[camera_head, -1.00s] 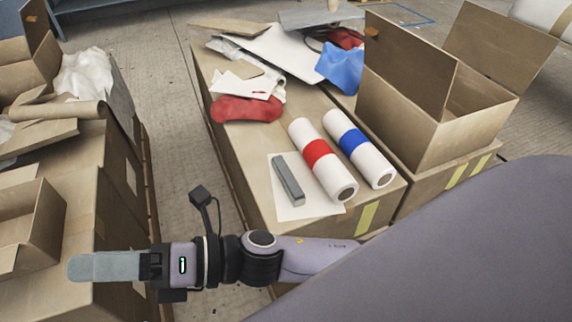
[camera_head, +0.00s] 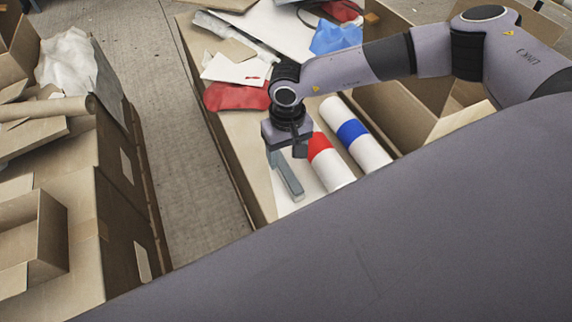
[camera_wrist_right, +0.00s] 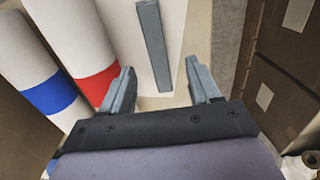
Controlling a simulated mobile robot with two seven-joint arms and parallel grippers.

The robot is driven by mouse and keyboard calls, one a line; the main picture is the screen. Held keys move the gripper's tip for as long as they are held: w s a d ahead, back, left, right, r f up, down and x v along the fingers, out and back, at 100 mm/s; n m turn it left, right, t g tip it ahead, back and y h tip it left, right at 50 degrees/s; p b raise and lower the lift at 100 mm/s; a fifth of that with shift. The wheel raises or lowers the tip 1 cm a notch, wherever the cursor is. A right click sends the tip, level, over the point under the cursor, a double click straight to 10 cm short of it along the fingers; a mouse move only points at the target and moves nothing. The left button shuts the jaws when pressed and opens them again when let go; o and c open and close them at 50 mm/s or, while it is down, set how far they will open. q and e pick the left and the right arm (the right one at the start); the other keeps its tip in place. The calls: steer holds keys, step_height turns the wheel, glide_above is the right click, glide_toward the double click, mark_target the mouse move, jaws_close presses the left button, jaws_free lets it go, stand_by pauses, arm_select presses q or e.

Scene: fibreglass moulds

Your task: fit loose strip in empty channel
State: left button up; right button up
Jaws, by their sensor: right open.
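A grey loose strip (camera_head: 289,178) lies on a white sheet (camera_head: 283,205) on top of a cardboard box. My right gripper (camera_head: 287,153) is over the strip's far end, with its fingers partly hidden in the head view. In the right wrist view the gripper (camera_wrist_right: 160,80) is open and empty. The strip (camera_wrist_right: 152,45) shows there ahead of the fingertips, in line with the gap between them and apart from both. I cannot make out an empty channel in either view. My left gripper is not in view.
A red-banded white roll (camera_head: 330,163) and a blue-banded white roll (camera_head: 355,135) lie right of the strip. A red bag (camera_head: 236,97) and a blue bag (camera_head: 336,38) lie farther back. Cardboard boxes (camera_head: 38,235) stand left across a clear floor gap (camera_head: 205,190).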

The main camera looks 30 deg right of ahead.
mark_target(286, 170)
steer(key=shift+w+d+f, duration=0.1)
steer(key=shift+d+f, duration=0.2)
steer(key=f, duration=0.2)
steer(key=f+b, duration=0.1)
steer(key=f, duration=0.3)
steer(key=shift+w+f, duration=0.2)
steer(key=shift+w, duration=0.05)
steer(key=shift+a, duration=0.1)
jaws_close()
